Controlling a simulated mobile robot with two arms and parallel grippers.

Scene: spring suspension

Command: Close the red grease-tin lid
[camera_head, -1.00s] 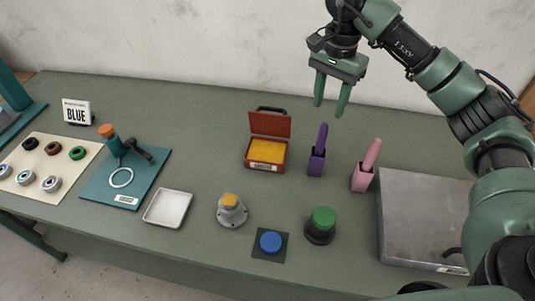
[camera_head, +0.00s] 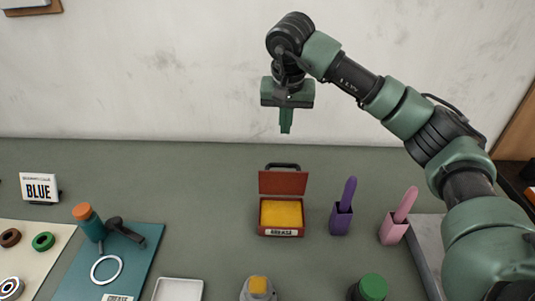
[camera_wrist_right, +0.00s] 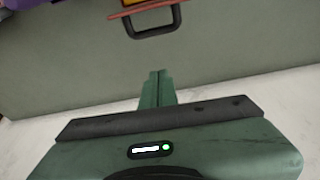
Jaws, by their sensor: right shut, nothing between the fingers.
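The red grease tin (camera_head: 281,233) stands on the green table with yellow grease (camera_head: 281,213) inside. Its red lid (camera_head: 283,183) stands open and upright at the back, with a dark handle (camera_head: 283,166) above it. My right gripper (camera_head: 286,128) is shut and empty, in the air above and behind the tin. In the right wrist view the closed fingers (camera_wrist_right: 157,87) point toward the dark handle (camera_wrist_right: 155,22) and the red lid edge (camera_wrist_right: 145,8), apart from them. My left gripper is not in view.
A purple holder (camera_head: 341,218) and a pink holder (camera_head: 393,229) stand right of the tin. A teal mat (camera_head: 135,262) with tools lies to the left. A green knob (camera_head: 373,287) is in front. The wall (camera_head: 150,80) rises behind the table.

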